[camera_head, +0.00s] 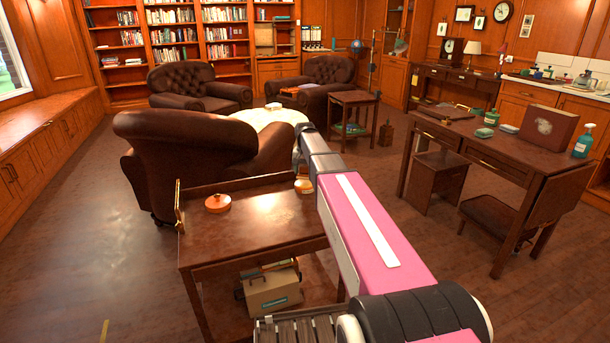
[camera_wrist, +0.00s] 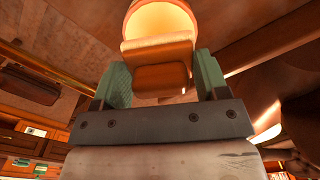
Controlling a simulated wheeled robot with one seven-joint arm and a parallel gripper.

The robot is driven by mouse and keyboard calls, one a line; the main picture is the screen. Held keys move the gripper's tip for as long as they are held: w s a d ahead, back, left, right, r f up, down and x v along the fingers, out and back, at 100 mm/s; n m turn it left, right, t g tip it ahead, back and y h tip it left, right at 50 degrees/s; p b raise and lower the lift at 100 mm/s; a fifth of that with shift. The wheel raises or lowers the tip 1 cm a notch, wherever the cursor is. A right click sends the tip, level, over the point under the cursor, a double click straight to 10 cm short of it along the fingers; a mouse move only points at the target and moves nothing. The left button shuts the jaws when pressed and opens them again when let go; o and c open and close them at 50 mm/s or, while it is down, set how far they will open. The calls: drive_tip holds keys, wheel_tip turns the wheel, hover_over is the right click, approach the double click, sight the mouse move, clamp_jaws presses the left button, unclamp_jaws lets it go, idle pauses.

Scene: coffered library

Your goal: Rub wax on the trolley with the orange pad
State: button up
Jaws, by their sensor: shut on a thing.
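The trolley (camera_head: 250,235) stands in front of me, with a dark, shiny wooden top and a lower shelf. In the wrist view, my gripper (camera_wrist: 163,78) has its green-lined fingers shut on a brown-orange block, which looks like the orange pad (camera_wrist: 160,80). Just beyond the pad is a round tin-like thing with a pale inside (camera_wrist: 163,22); I cannot tell if the pad touches it. A small pale-orange round thing (camera_head: 304,186) shows on the trolley beside my arm. An orange, knobbed round piece (camera_head: 218,203) lies on the trolley's left part.
A beige box (camera_head: 272,290) sits on the trolley's lower shelf. A brown leather armchair (camera_head: 200,150) stands close behind the trolley. A desk (camera_head: 480,140) with a green bottle (camera_head: 583,142) is on the right.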

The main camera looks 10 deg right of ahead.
sight(305, 167)
drive_tip(key=shift+r, duration=2.05)
